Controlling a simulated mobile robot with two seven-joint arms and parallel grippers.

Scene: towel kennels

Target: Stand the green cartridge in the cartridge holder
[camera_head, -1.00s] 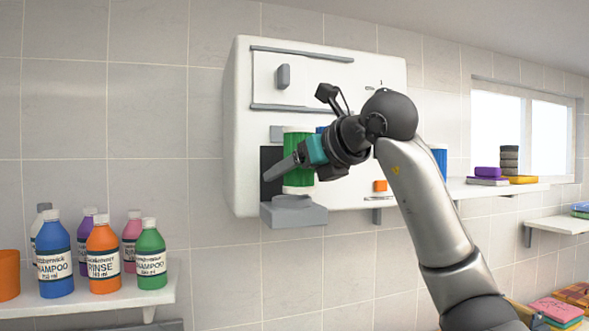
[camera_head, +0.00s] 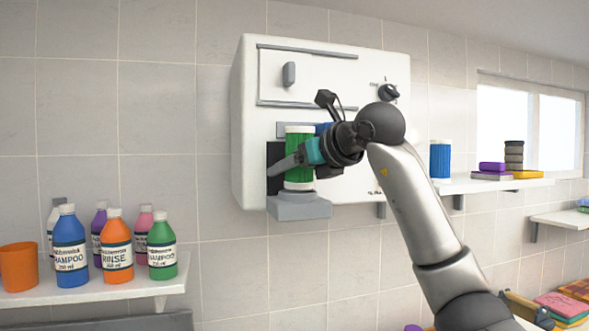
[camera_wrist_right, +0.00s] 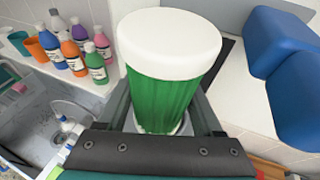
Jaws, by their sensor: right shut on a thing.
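The green cartridge (camera_head: 299,157), ribbed with white ends, is upright in front of the white wall unit. My right gripper (camera_head: 292,162) is shut on it, with the fingers on either side of its body. The right wrist view shows the cartridge (camera_wrist_right: 168,85) upright between the fingers. The grey cartridge holder (camera_head: 299,207) juts from the unit's lower front, directly below the cartridge. The cartridge's lower end is at the holder's top; whether it touches or sits inside, I cannot tell. My left gripper is out of view.
The white unit (camera_head: 345,80) has a knob (camera_head: 389,92) and a handle. Bottles (camera_head: 116,245) and an orange cup (camera_head: 19,266) stand on the left shelf (camera_head: 110,298). A blue cartridge (camera_head: 440,160) stands on the right shelf. Blue rounded parts (camera_wrist_right: 285,75) are close beside the gripper.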

